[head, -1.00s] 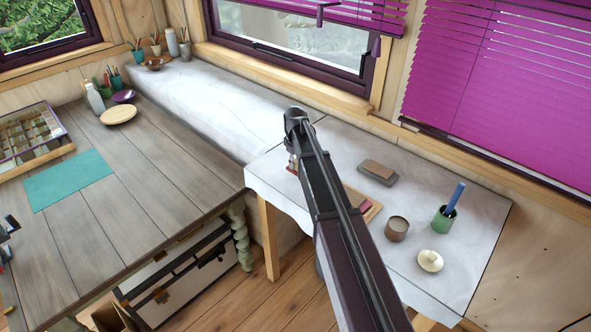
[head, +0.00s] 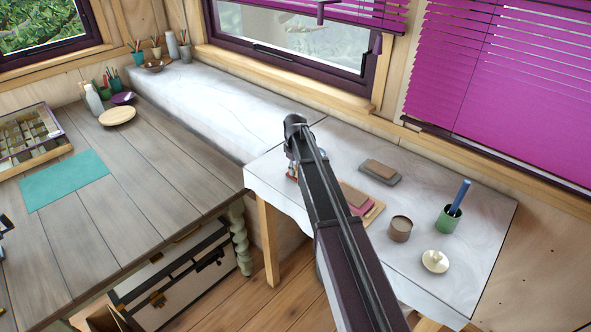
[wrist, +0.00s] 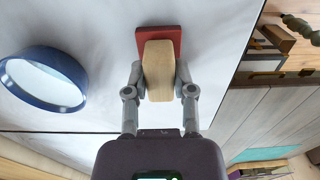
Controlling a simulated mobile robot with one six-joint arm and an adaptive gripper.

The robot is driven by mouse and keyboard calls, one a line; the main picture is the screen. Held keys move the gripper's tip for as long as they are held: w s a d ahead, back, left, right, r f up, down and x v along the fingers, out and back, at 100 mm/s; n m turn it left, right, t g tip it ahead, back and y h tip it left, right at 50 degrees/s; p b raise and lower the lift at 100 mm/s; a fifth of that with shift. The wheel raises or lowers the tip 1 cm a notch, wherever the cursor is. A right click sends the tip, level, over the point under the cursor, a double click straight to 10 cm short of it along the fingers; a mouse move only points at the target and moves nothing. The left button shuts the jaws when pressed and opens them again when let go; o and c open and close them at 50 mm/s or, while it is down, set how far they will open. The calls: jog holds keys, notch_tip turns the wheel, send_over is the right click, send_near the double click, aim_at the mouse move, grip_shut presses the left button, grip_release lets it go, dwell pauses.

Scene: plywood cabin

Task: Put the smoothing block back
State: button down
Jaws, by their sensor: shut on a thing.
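In the wrist view my gripper (wrist: 158,88) is shut on a block with a pale wooden body (wrist: 158,72) and a red base (wrist: 150,36), taken to be the smoothing block. The fingers press its two sides. The white surface lies behind it; I cannot tell whether the base touches it. In the head view my gripper (head: 291,166) is mostly hidden by my arm, near the white table's (head: 345,142) left end. A wooden board (head: 376,212) with a brown and pink block (head: 355,197) on it is partly behind my arm.
A brown block on a grey base (head: 380,171) lies farther back. A brown cup (head: 400,229), a green cup with a blue stick (head: 447,220) and a cream lidded pot (head: 435,261) stand at right. A blue-rimmed round thing (wrist: 42,78) is left of my gripper in the wrist view.

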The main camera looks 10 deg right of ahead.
aim_at(295, 168)
jog(key=shift+c, duration=2.2)
grip_release()
jog(key=shift+f, duration=0.1)
notch_tip(295, 168, up, 12)
jog(key=p, duration=1.2)
jog(key=shift+r, duration=0.2)
jog(key=s+m, duration=0.7)
jog(key=s, duration=2.2)
jog(key=shift+s+d, duration=0.15)
jog(key=shift+d, duration=0.05)
